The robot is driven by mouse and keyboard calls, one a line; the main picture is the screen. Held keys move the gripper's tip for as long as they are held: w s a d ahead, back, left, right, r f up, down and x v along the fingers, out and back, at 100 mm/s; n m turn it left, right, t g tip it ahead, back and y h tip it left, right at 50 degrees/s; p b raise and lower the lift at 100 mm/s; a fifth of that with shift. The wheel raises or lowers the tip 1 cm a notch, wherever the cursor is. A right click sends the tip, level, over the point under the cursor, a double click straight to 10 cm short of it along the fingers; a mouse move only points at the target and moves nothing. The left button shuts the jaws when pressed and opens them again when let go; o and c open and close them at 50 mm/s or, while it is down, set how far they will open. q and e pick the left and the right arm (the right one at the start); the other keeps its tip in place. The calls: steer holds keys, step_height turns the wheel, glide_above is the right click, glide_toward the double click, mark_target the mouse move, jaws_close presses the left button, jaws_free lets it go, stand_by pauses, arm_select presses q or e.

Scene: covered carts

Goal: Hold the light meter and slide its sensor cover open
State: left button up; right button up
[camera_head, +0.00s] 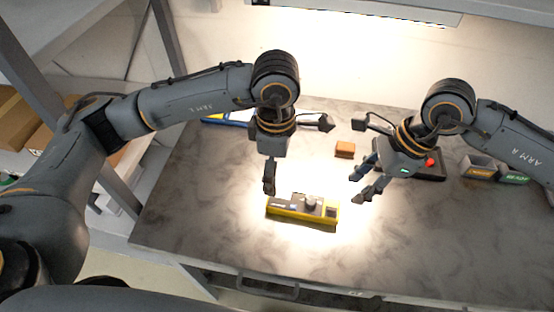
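The light meter (302,209) appears to be the yellow device with a grey top face and a dark round knob. It lies flat in the bright patch of the table. Which part is the sensor cover I cannot tell. My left gripper (298,153) is open and empty above and behind the meter; one finger points down near the meter's left end, the other points right. My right gripper (357,160) is open and empty, up and right of the meter, its fingers pointing left. Neither gripper clearly touches the meter.
An orange block (345,149) lies between the grippers. A black device with a red button (431,162) sits behind my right gripper. Small bins with orange (478,170) and green labels (514,177) stand right. The table front (400,260) is clear.

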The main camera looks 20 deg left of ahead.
mark_target(276, 197)
arm_select(q)
step_height(276, 197, down, 12)
steer(key=shift+r, duration=0.15)
stand_by(0.3)
